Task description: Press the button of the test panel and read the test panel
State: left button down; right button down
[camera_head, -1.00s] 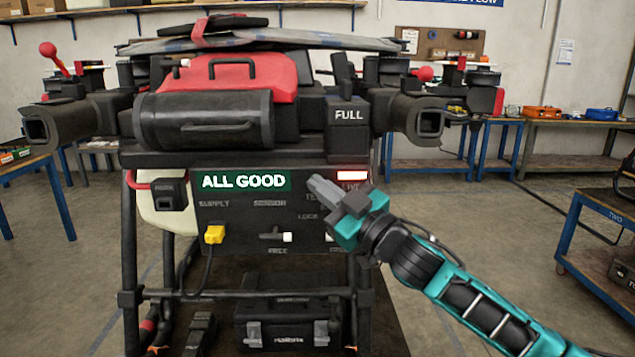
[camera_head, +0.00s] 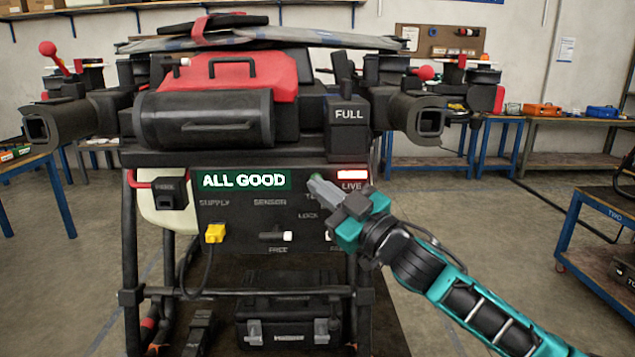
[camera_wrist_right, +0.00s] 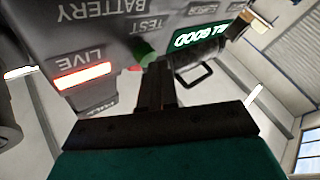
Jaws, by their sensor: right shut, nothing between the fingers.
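The test panel (camera_head: 225,225) is a dark board on the drone's stand. Its green display (camera_head: 243,180) reads ALL GOOD in white letters; it also shows in the right wrist view (camera_wrist_right: 200,40), upside down. A green button (camera_head: 316,176) sits by the TEST label, mostly behind my right gripper; in the wrist view the green button (camera_wrist_right: 146,52) is beside the fingers. My right gripper (camera_head: 314,184) is shut and empty, its tips close to the button; I cannot tell if they touch. My left gripper is not in view.
A red-white LIVE light (camera_head: 352,174) glows right of the button. A yellow plug (camera_head: 214,234) and a white-tipped lever (camera_head: 287,237) are lower on the panel. The drone (camera_head: 235,100) sits above. A blue cart (camera_head: 605,225) stands right, with open floor between.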

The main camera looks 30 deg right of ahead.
jog(key=s+a, duration=0.3)
jog(key=s, duration=0.2)
jog(key=shift+p, duration=0.4)
dwell(0.6)
notch_tip(320, 180, down, 19)
jog(key=s+a+m+g+h, duration=0.2)
jog(key=m+g+h, duration=0.1)
jog(key=g, duration=0.1)
jog(key=s+a+f+g, duration=0.2)
jog(key=s+a+f, duration=0.1)
jog(key=f, duration=0.3)
jog(key=s+a+f+m+g, duration=0.1)
jog(key=s+a+f+g, duration=0.1)
jog(key=s+f, duration=0.3)
jog(key=s+a+f+m+g, duration=0.1)
jog(key=s+a+f, duration=0.3)
jog(key=f, duration=0.5)
jog(key=shift+s+a+f+g+y, duration=0.2)
jog(key=shift+s+a+g+y, duration=0.2)
jog(key=shift+g, duration=0.2)
jog(key=shift+w, duration=0.1)
